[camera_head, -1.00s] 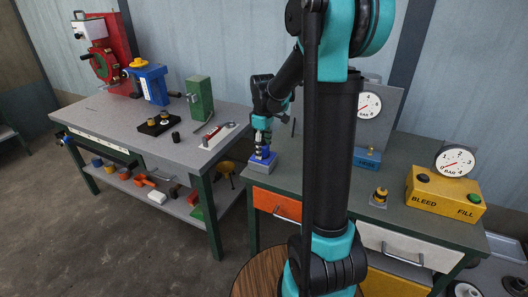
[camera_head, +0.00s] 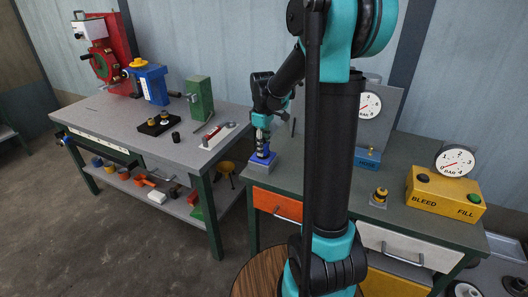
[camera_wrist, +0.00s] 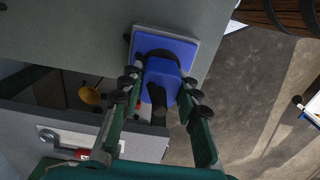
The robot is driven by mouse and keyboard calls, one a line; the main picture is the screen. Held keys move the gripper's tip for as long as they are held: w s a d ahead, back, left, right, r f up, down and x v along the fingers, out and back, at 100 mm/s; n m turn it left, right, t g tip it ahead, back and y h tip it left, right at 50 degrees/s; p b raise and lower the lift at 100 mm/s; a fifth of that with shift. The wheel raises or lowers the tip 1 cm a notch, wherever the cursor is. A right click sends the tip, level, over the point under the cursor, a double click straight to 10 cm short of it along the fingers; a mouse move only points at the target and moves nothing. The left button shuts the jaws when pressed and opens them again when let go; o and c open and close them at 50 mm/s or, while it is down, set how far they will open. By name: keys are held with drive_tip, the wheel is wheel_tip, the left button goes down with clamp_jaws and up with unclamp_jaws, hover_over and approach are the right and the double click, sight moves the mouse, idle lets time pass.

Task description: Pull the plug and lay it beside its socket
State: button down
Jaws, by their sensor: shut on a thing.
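The blue plug (camera_wrist: 160,80) is between the two fingers of my gripper (camera_wrist: 161,92) in the wrist view, with a dark cable end pointing toward the camera. Behind it are a dark round collar and the blue face of the socket (camera_wrist: 182,47) on a grey block. In the head view my gripper (camera_head: 262,142) points down over the socket block (camera_head: 261,167) at the left end of the near bench. My gripper is shut on the plug. The plug lines up with the socket; I cannot tell whether it is fully seated or slightly lifted.
The green bench (camera_head: 330,190) has clear top to the right of the socket. A gap separates this bench from the left bench (camera_head: 120,115).

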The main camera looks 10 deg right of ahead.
drive_tip(key=shift+r, duration=2.6)
